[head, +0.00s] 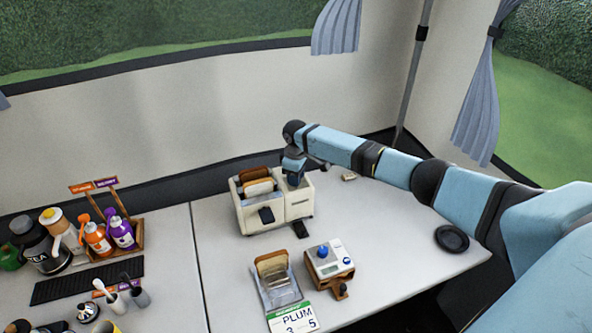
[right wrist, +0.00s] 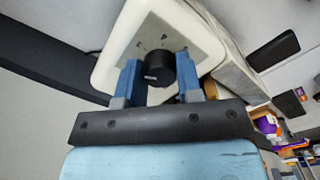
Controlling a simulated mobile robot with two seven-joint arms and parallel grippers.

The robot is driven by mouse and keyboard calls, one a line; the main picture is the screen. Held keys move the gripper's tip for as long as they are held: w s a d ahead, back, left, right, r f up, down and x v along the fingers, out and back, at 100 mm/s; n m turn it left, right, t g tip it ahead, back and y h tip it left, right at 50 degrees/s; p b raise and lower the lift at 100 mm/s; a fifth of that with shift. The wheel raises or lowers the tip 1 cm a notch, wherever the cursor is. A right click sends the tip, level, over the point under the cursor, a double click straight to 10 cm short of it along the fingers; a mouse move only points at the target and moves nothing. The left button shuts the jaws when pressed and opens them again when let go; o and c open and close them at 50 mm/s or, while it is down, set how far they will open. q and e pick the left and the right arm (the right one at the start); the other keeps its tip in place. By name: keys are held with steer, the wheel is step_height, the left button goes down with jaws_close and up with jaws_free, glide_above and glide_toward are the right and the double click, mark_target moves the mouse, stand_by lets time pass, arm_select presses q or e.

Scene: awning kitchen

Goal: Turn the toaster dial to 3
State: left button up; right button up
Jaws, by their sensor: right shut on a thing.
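The cream toaster (head: 299,204) stands on the white table with bread slices (head: 258,187) in its slots. In the right wrist view its end panel (right wrist: 139,35) faces me, with a grey plate of small dark marks around a black dial (right wrist: 160,69). The marks are too small to read, so I cannot tell the setting. My right gripper (right wrist: 160,82) has its blue fingers on either side of the dial and is shut on it. In the head view the gripper (head: 294,176) is at the toaster's far right end, and the dial is hidden. My left gripper is not in view.
A black round dish (head: 452,239) lies at right. Bottles (head: 97,240) and a tea pot (head: 44,249) stand left.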

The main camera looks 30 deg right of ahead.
steer(key=m+p, duration=0.3)
steer(key=shift+a+r, duration=0.1)
steer(key=shift+r, duration=0.15)
steer(key=shift+f+m+p, duration=0.1)
steer(key=shift+m+p, duration=0.95)
steer(key=shift+m, duration=0.15)
arm_select(q)
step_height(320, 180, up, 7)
steer(key=p, duration=0.1)
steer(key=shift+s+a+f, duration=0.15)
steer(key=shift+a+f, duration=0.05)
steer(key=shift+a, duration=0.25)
arm_select(e)
steer(key=shift+m, duration=0.7)
steer(key=shift+w+f, duration=0.1)
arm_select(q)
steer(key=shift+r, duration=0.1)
arm_select(e)
steer(key=o, duration=0.9)
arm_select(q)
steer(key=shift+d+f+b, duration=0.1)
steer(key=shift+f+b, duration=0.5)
arm_select(e)
step_height(320, 180, up, 14)
steer(key=shift+f, duration=0.1)
